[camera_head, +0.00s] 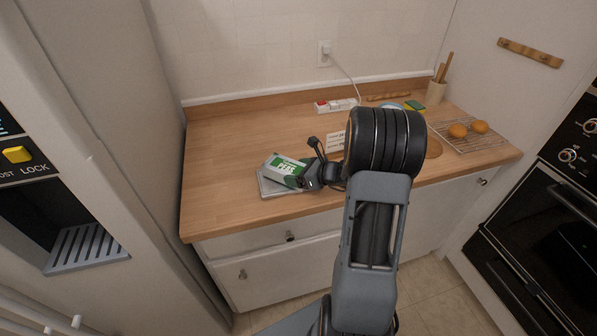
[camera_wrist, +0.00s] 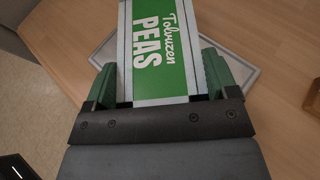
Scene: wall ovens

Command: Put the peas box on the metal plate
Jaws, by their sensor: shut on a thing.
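The peas box (camera_head: 285,168) is green and white, and its label reads "PEAS" in the wrist view (camera_wrist: 158,50). My gripper (camera_head: 300,175) is shut on the box, with a green finger on each side of it in the wrist view (camera_wrist: 160,75). The metal plate (camera_head: 266,188) is a flat grey square on the wooden counter, below the box. Its rim also shows behind the box in the wrist view (camera_wrist: 242,72). The box is tilted in the head view and covers much of the plate. I cannot tell whether it touches the plate.
A white power strip (camera_head: 336,106) with a cord lies near the wall. A wire rack (camera_head: 482,143) with orange-brown round items sits at the right, near a utensil holder (camera_head: 436,93). A small white card (camera_head: 335,142) stands behind my arm. The counter's left part (camera_head: 215,150) is clear.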

